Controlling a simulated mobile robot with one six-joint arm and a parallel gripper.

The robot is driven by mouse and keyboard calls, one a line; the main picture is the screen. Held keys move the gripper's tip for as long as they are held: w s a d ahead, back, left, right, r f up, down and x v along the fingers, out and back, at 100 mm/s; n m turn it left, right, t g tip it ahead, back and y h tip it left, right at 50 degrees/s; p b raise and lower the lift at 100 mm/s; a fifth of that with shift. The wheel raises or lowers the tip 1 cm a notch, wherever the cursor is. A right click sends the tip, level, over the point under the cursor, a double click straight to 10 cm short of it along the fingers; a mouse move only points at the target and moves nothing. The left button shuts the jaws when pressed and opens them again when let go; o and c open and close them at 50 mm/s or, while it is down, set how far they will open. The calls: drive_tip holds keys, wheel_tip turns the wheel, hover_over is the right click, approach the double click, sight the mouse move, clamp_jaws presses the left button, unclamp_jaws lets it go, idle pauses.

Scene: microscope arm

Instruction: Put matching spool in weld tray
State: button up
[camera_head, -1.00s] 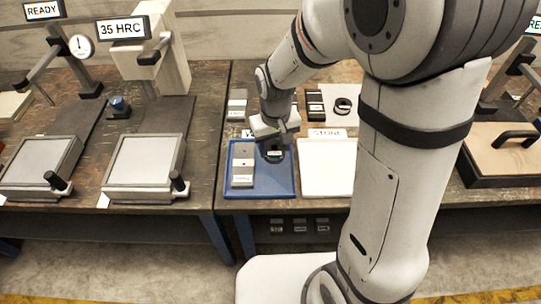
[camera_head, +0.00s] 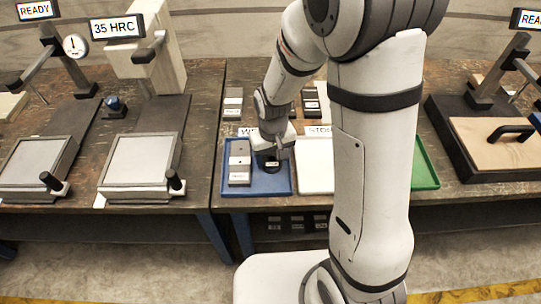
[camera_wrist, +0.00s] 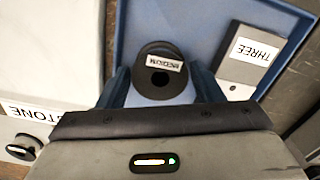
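A black spool (camera_wrist: 160,72) with a white label, upside down and hard to read, stands in the blue tray (camera_wrist: 222,12). In the head view the blue tray (camera_head: 257,190) sits under a sign partly hidden by my arm, starting with W. The spool (camera_head: 271,165) is at its right side, below my gripper (camera_head: 272,153). In the wrist view my gripper (camera_wrist: 160,80) has one finger on each side of the spool, with narrow gaps showing, so it looks open around it.
A grey block (camera_wrist: 244,60) labelled THREE lies in the blue tray beside the spool. A white tray (camera_head: 313,180) with a STONE sign stands to the right. A green tray (camera_head: 425,165) shows behind my arm. Grey blocks (camera_head: 233,100) stand at the back.

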drive_tip(key=shift+r, duration=0.15)
wheel_tip(320, 180, up, 11)
drive_tip(key=s+d+r+m+t, duration=0.2)
drive_tip(key=s+d+r+m, duration=0.1)
drive_tip(key=s+d+r, duration=0.5)
drive_tip(key=s+d, duration=0.3)
drive_tip(key=s, duration=0.1)
drive_tip(key=shift+d+r+t, duration=0.2)
drive_tip(key=shift+r+t, duration=0.15)
drive_tip(key=shift+t, duration=0.05)
idle(1.2)
